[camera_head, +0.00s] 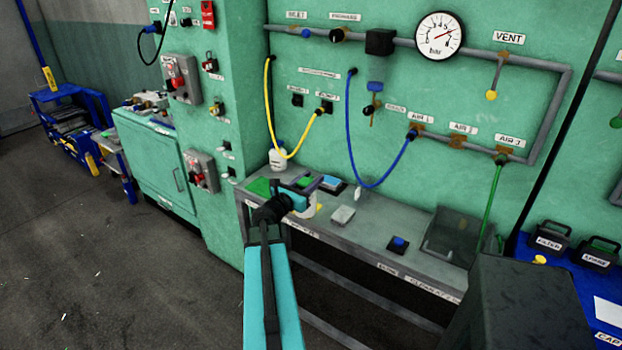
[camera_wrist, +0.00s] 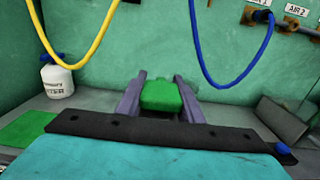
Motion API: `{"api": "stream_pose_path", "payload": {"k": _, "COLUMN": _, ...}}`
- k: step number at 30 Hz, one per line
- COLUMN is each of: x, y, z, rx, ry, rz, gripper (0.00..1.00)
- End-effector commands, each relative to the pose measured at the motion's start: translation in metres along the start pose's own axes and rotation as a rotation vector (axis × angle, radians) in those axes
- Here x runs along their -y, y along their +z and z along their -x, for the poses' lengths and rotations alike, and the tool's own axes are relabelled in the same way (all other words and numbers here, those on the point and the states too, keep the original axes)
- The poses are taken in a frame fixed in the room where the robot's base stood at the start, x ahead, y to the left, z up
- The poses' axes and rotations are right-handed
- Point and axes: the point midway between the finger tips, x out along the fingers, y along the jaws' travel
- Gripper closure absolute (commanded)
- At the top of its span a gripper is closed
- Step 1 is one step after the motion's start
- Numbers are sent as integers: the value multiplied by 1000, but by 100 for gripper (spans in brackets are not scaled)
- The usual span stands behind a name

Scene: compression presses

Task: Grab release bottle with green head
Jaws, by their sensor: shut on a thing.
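The release bottle shows its green head (camera_wrist: 160,97) in the wrist view, between the two purple-grey fingers of my gripper (camera_wrist: 159,88). My gripper is shut on this bottle at the head. In the head view my gripper (camera_head: 308,184) is over the left part of the grey bench, and the bottle's white body (camera_head: 306,208) shows below it, partly hidden by my arm. The bottle looks upright. I cannot tell whether its base touches the bench.
A white bottle (camera_wrist: 57,78) with a dark label stands at the back left, below a yellow hose (camera_head: 268,100). A blue hose (camera_head: 351,130) hangs behind.

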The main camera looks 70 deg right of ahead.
Motion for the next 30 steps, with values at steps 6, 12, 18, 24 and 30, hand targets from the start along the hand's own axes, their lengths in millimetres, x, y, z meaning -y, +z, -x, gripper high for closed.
{"api": "stream_pose_path", "payload": {"k": 6, "x": 18, "y": 2, "z": 24, "rx": 1, "ry": -1, "rz": -1, "gripper": 100}}
{"api": "stream_pose_path", "payload": {"k": 12, "x": 28, "y": 4, "z": 40, "rx": 1, "ry": 0, "rz": -1, "gripper": 100}}
{"api": "stream_pose_path", "payload": {"k": 18, "x": 37, "y": 6, "z": 52, "rx": 1, "ry": 0, "rz": 0, "gripper": 100}}
{"api": "stream_pose_path", "payload": {"k": 24, "x": 37, "y": 10, "z": 52, "rx": -1, "ry": -2, "rz": 1, "gripper": 100}}
{"api": "stream_pose_path", "payload": {"k": 30, "x": 39, "y": 10, "z": 55, "rx": -2, "ry": -4, "rz": 2, "gripper": 100}}
